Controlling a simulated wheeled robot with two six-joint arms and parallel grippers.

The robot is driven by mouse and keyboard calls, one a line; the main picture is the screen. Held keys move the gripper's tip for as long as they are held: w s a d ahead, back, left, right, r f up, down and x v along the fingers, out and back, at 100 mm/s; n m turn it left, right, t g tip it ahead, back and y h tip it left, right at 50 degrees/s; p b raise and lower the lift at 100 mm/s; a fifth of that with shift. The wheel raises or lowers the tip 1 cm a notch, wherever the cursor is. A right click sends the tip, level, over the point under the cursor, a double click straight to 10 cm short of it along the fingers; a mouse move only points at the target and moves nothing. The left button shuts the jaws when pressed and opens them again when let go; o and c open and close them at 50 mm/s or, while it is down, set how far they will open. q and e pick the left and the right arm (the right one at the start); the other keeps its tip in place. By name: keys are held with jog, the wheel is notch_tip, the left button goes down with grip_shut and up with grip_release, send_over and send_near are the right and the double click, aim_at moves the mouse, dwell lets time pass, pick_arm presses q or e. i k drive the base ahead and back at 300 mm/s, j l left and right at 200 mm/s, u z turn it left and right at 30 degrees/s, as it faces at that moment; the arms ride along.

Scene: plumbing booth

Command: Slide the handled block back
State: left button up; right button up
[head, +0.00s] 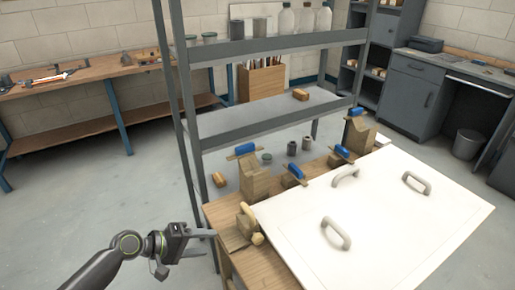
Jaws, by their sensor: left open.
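Several wooden blocks stand along the far edge of the wooden bench (268,262). A tall block with a blue handle (255,182) is at the left of the row, and another block with a blue top (359,135) is at its right end. Two lower blue-handled pieces (293,176) lie between them. A small wooden piece with a pale rounded knob (249,225) sits at the bench's left corner. I cannot tell which one the task means. My left gripper (209,243) is open and empty, left of that corner and apart from it. My right gripper is not in view.
A large white panel with grey loop handles (400,217) covers most of the bench. A grey metal shelf (275,111) with bottles, cans and a wooden brush stands behind it. Its upright is close to my left gripper. The floor at left is clear.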

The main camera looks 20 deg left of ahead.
aim_at(246, 221)
jog(key=k+l, duration=0.8)
